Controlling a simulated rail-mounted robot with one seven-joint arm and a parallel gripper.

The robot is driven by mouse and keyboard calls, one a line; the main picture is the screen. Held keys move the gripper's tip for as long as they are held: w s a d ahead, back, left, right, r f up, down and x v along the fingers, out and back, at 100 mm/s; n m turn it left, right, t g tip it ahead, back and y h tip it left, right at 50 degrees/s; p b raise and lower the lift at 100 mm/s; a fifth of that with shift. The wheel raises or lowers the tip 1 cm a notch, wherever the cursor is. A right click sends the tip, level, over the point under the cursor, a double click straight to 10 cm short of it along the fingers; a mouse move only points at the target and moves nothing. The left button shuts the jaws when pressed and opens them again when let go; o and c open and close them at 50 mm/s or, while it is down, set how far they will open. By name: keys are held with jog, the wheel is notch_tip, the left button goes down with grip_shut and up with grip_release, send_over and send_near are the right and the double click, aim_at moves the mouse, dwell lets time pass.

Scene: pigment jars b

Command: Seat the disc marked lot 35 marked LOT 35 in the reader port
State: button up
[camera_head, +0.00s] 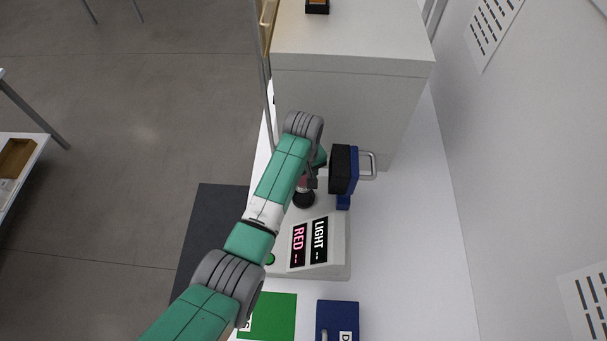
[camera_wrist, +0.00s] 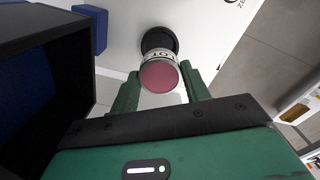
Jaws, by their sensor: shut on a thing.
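The disc (camera_wrist: 160,75) is a short white cylinder with a dull pink face and a band whose visible letters read "LOT"; its number is out of sight. My gripper (camera_wrist: 160,72) is shut on it, one green finger on each side. Beyond it in the wrist view is a dark round port (camera_wrist: 153,37), partly covered by the disc. In the head view the port is a black ring (camera_head: 303,199) beside the reader (camera_head: 339,260), with the disc just above it. I cannot tell whether the disc touches the port. The reader displays show "RED --" and "LIGHT --".
A black and blue box with a metal handle (camera_head: 367,166) stands close to the right of my gripper, on a blue post (camera_head: 343,203). A grey cabinet (camera_head: 330,110) stands behind. A green panel (camera_head: 270,315) and a blue block (camera_head: 338,316) are in front. White counter at right is clear.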

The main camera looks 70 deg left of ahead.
jog(key=shift+f+b, duration=1.75)
jog(key=shift+f, duration=1.05)
jog(key=shift+f+b, duration=0.4)
jog(key=shift+f, duration=0.8)
jog(key=o, duration=1.2)
jog(key=shift+c, duration=0.2)
jog(key=shift+r, duration=0.1)
notch_tip(320, 180, up, 8)
jog(key=shift+f+p, duration=0.15)
jog(key=shift+p, duration=0.2)
